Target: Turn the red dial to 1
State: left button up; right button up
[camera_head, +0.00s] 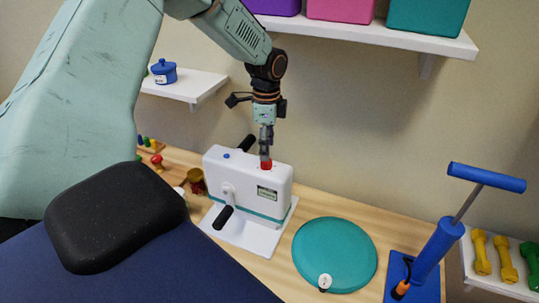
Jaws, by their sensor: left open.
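My right gripper is not in view.
A teal disc (335,255) and a blue pump (439,245) stand to the right on the wooden table. A shelf (370,32) with coloured bins hangs above. A small shelf (190,86) holds a blue pot (164,72). Yellow and green dumbbells (506,258) lie at the right.

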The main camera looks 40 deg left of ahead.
aim_at(266, 163)
pick_arm(q)
jog(key=f, duration=0.1)
jog(key=a+f, duration=0.1)
jog(key=f, duration=0.2)
jog(key=shift+w+a+f, duration=0.15)
jog(key=shift+a+f, duration=0.15)
jog(key=shift+a, duration=0.05)
jog(key=shift+d+f, duration=0.2)
jog(key=shift+d, duration=0.35)
jog(key=shift+s+d+r, duration=0.2)
jog(key=shift+d+r, duration=0.05)
jog(key=shift+d, duration=0.2)
jog(key=shift+a+f, duration=0.2)
jog(key=shift+a, duration=0.25)
jog(key=shift+c, duration=0.7)
jog(key=shift+w+a+f, duration=0.2)
jog(key=shift+a+f, duration=0.05)
jog(key=shift+a, duration=0.15)
jog(key=c, duration=0.3)
jog(key=shift+d+r, duration=0.3)
jog(key=shift+d, duration=0.2)
jog(key=c, duration=0.4)
jog(key=shift+c, duration=1.1)
jog(key=shift+a, duration=0.15)
grip_shut()
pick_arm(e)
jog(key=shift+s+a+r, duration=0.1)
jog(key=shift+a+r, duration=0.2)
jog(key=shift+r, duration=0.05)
